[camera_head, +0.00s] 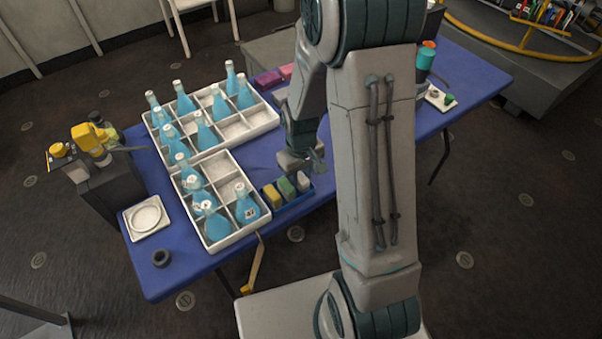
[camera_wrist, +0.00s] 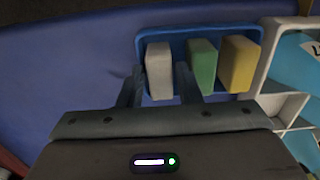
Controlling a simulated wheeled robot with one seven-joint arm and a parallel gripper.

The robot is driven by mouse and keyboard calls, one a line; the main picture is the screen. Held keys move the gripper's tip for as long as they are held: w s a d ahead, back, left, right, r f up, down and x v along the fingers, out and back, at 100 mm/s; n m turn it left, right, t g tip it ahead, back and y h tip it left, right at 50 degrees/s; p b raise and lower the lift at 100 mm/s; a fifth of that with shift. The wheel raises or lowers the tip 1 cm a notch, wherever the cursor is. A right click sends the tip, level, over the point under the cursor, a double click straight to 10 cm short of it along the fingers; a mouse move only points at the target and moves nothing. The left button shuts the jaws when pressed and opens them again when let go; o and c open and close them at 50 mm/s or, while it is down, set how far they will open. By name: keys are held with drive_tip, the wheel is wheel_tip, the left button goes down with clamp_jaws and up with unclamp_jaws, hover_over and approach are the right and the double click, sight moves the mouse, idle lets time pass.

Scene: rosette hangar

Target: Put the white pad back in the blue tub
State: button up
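The white pad (camera_head: 303,181) stands upright in the right end of the blue tub (camera_head: 292,208), beside a green pad (camera_head: 286,188) and a yellow pad (camera_head: 271,195). My gripper (camera_head: 307,160) is just above the white pad. In the wrist view, the white pad (camera_wrist: 159,70) shows between the two fingers of my gripper (camera_wrist: 160,72), with a small gap at each side. The fingers are apart and look clear of the pad. The blue tub (camera_wrist: 185,33) is visible around the pads; its near side is partly hidden by my gripper.
White divided crates (camera_head: 208,158) with several blue-filled bottles stand left of the tub on the blue table (camera_head: 190,265). Pink and purple blocks (camera_head: 268,79) lie behind. A white square dish (camera_head: 146,217) and a dark ring (camera_head: 161,258) are at the left end.

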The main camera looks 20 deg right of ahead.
sight(301, 177)
drive_tip(key=shift+r, duration=0.1)
wheel_tip(301, 177, up, 12)
drive_tip(key=p, duration=0.1)
drive_tip(key=s+r+m+t, duration=0.2)
drive_tip(key=s+r+m, duration=0.1)
drive_tip(key=s+r, duration=0.6)
drive_tip(key=s, duration=0.4)
drive_tip(key=shift+s+r+m+t, duration=0.4)
drive_tip(key=shift+r+p, duration=0.7)
drive_tip(key=shift+p, duration=0.05)
